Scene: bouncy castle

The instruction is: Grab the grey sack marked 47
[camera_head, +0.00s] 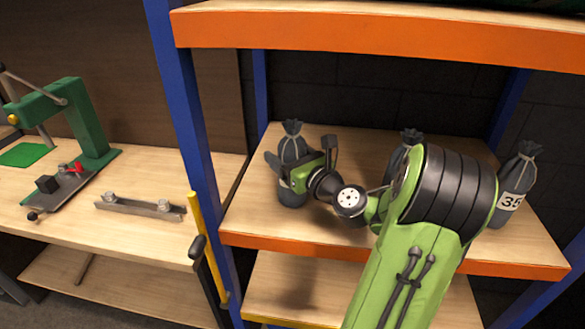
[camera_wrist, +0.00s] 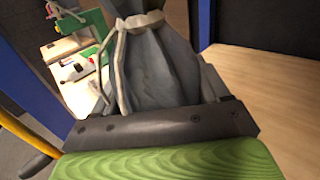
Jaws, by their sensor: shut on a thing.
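A dark grey sack (camera_head: 293,147) with a tied neck stands at the left of the orange-edged shelf. My gripper (camera_head: 298,168) is around its body and shut on it. In the wrist view the sack (camera_wrist: 165,65) fills the space in front of the gripper's dark bar, with its pale cord showing. The number on this sack is hidden, so I cannot tell whether it is 47. A second grey sack (camera_head: 411,137) is mostly behind my arm, its label hidden. A third grey sack (camera_head: 517,172), at the right, is marked 35.
The wooden shelf (camera_head: 258,210) has an orange front edge and blue posts (camera_head: 188,130). Another orange-edged shelf (camera_head: 370,38) is above. A workbench (camera_head: 60,225) at the left carries a green press (camera_head: 85,120) and a metal bar (camera_head: 140,207). A yellow handle (camera_head: 207,245) stands by the left post.

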